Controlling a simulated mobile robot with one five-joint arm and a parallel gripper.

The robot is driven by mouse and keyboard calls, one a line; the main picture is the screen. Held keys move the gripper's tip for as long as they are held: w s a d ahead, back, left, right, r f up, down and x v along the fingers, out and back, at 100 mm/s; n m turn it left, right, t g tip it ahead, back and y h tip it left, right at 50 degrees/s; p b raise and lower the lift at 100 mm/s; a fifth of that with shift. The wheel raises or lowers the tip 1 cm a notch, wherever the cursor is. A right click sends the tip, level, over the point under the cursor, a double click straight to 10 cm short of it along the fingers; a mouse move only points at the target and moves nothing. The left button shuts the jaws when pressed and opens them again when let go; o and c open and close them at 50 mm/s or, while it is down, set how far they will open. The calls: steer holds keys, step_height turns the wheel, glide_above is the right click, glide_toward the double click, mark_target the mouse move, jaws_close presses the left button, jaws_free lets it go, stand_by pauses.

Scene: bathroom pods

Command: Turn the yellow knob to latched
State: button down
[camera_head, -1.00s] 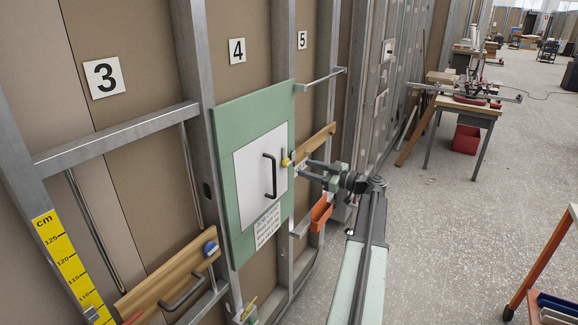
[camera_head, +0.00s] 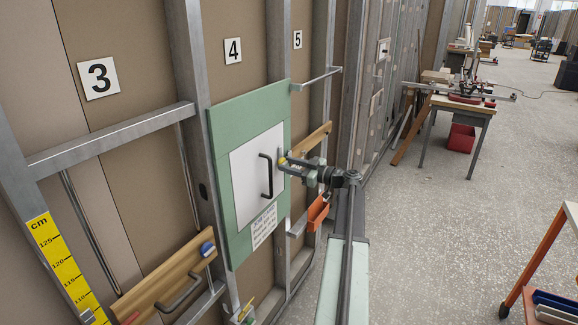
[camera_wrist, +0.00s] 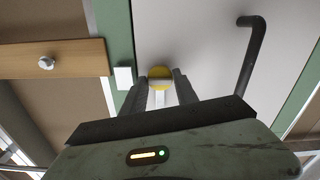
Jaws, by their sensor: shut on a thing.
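The yellow knob (camera_head: 282,161) sits at the right edge of a white door panel (camera_head: 248,185) in a green frame (camera_head: 221,150). In the wrist view the knob (camera_wrist: 160,73) shows as a yellow disc with a pale bar below it, between my two dark fingers. My gripper (camera_wrist: 160,88) is shut on the knob; the fingers hide its sides. A small white block (camera_wrist: 123,77) sits on the green frame beside it. A black handle (camera_head: 266,176) stands on the door left of the knob. The door lies flush in its frame.
A metal bar (camera_head: 316,78) juts out above. Open floor (camera_head: 430,240) lies to the right.

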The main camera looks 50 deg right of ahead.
steer(key=m, duration=0.4)
steer(key=shift+m, duration=0.4)
steer(key=m, duration=0.4)
steer(key=shift+m, duration=0.3)
steer(key=m, duration=0.4)
steer(key=shift+m, duration=2.2)
steer(key=c, duration=1.2)
jaws_free()
